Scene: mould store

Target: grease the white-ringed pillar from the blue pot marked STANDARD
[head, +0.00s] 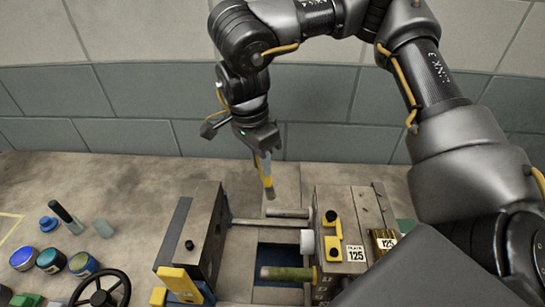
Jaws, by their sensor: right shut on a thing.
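My right gripper (262,142) is in the upper middle, pointing down and shut on a brush (266,175) with a yellow handle. The brush hangs above the far side of the mould, with its tip apart from the pillars. A white ring (307,242) shows on the right mould half; how its pillar runs is hard to tell. A greenish pillar (287,273) with a yellow ring lies nearer, and a grey pillar (287,212) farther. Three pots stand at the left: blue (23,258), teal-rimmed (50,260) and blue with yellowish contents (83,264). Their markings are unreadable. My left gripper is out of view.
The left mould block (205,235) and right mould block (350,215), with 125 labels, flank a gap. A black handwheel (118,274) is at the front left. A dark bottle (66,217) and a clear cup (103,229) stand behind the pots. The back left bench is clear.

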